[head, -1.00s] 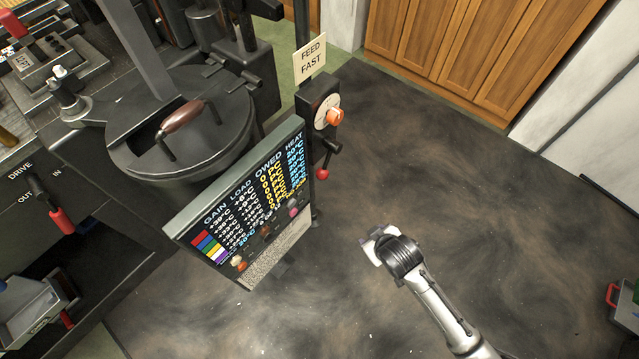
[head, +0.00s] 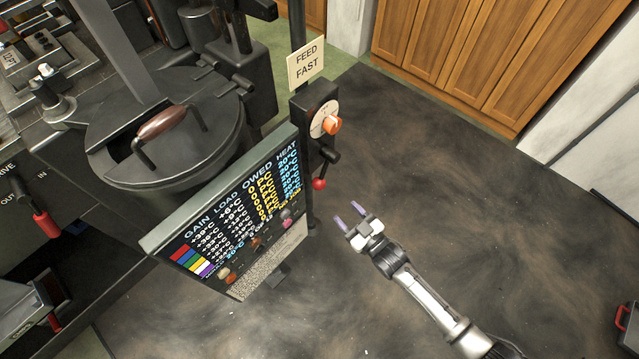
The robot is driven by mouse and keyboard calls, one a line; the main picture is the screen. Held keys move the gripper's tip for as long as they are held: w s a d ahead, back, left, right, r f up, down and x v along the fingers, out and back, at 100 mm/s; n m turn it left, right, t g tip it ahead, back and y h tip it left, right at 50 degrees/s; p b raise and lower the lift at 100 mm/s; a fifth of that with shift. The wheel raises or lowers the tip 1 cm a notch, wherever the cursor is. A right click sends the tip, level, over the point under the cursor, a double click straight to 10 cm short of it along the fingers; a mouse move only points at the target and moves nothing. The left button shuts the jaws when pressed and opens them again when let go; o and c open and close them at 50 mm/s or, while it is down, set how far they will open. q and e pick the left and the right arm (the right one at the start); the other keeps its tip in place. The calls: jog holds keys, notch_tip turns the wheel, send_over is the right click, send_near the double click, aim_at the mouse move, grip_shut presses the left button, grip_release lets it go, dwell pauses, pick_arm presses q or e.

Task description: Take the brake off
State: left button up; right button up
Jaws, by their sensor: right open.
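No part in view carries a readable brake label. A black lever with a red ball knob (head: 319,184) hangs from the post, below an orange-knobbed dial (head: 326,122). A red-handled lever (head: 44,222) sits at the far left beside the DRIVE, OUT and IN lettering. My right gripper (head: 347,214) is open and empty, its two pale purple-tinted fingers pointing up and left. It appears below and right of the red ball knob, apart from it in the picture. My left gripper is not in view.
A slanted display board (head: 236,213) with coloured figures stands left of my right gripper. A FEED FAST sign (head: 306,63) is on the post above the dial. A lidded pot (head: 170,145) stands behind the board. The dark floor (head: 470,180) to the right is mostly clear.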

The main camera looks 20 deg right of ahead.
aim_at(323, 188)
jog(key=b+x, duration=0.4)
jog(key=x, duration=0.7)
jog(key=shift+w+f, duration=0.1)
jog(key=shift+w, duration=0.05)
jog(key=shift+b+x, duration=0.4)
jog(key=shift+x, duration=0.4)
jog(key=shift+a, duration=0.1)
